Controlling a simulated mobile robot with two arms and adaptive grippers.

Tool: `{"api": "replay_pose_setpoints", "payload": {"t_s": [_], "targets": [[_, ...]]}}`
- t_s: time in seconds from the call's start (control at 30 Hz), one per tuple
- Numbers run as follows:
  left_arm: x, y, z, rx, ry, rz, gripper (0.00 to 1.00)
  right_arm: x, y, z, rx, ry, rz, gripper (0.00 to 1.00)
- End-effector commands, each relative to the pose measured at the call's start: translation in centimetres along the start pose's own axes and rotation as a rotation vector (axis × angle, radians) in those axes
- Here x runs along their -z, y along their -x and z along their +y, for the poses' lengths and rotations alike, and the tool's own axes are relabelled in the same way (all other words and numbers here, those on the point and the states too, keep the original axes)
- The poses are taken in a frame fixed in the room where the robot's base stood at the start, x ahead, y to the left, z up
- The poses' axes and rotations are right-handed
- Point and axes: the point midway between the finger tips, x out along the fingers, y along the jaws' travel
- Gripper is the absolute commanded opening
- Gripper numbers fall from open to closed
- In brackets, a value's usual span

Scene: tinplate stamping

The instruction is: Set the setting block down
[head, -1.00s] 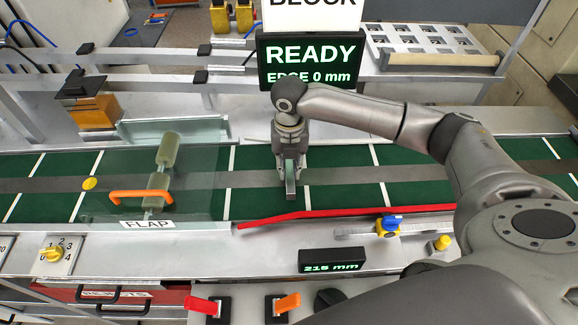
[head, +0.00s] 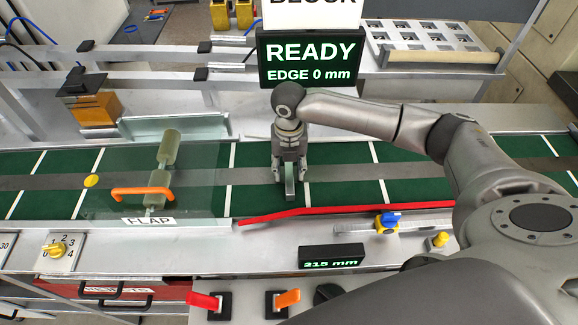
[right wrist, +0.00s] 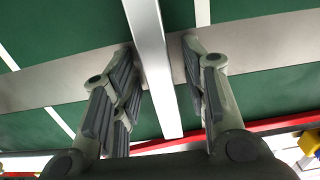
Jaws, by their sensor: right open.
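The setting block (head: 289,185) is a narrow silver-grey bar on the green belt (head: 330,187), in the middle of the head view. In the right wrist view the block (right wrist: 152,60) runs lengthwise between the spread fingers, with a gap on each side. My right gripper (head: 289,180) is open around the block, low over the belt; its fingers (right wrist: 165,85) show on both sides in the right wrist view. Whether the block's underside touches the belt is hidden. My left gripper is not in view.
A red guide rail (head: 345,210) runs along the belt's front edge. A clear flap with an orange handle (head: 142,191) covers the belt to the left. A screen (head: 310,60) reads READY, EDGE 0 mm; a small display (head: 331,256) reads 215 mm.

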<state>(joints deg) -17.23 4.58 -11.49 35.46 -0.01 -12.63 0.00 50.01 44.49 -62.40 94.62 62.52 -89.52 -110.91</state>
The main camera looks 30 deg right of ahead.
Motion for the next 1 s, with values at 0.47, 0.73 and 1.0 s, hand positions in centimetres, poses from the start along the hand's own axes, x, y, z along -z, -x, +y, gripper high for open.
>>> {"api": "replay_pose_setpoints", "payload": {"t_s": [0.47,0.73,1.0], "targets": [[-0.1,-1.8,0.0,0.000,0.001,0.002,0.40,-0.1,7.8,0.1,-0.004,0.001,-0.005,0.41],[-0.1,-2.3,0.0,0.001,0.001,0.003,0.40,-0.1,11.7,0.1,-0.002,0.000,-0.001,0.41],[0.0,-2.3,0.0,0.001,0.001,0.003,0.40,0.0,12.3,0.0,-0.001,0.000,0.000,0.41]]}}
